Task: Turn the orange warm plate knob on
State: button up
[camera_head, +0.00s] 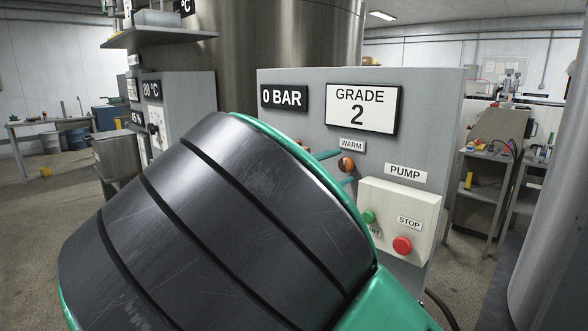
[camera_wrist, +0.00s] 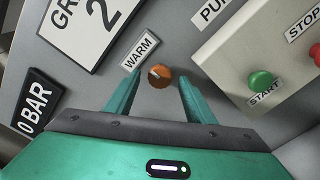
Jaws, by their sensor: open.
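The orange warm plate knob (camera_head: 346,164) is on the grey panel, just below the WARM label (camera_head: 351,145). In the wrist view the round knob (camera_wrist: 160,76) shows a pale mark on its upper-left part, toward the WARM label (camera_wrist: 139,51). My gripper (camera_wrist: 161,80) is open, with one teal finger on each side of the knob and a visible gap on both sides. In the head view the fingertips (camera_head: 337,168) are at the knob's left, close to the panel. My dark and green arm hides the panel's lower left.
Right of and below the knob, a pale pump box (camera_head: 390,203) sticks out from the panel, with a green START button (camera_head: 369,216) and red STOP button (camera_head: 402,245). A GRADE 2 sign (camera_head: 363,108) and 0 BAR display (camera_head: 284,97) are above the knob.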

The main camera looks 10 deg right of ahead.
jog(key=shift+x, duration=0.8)
jog(key=shift+c, duration=0.5)
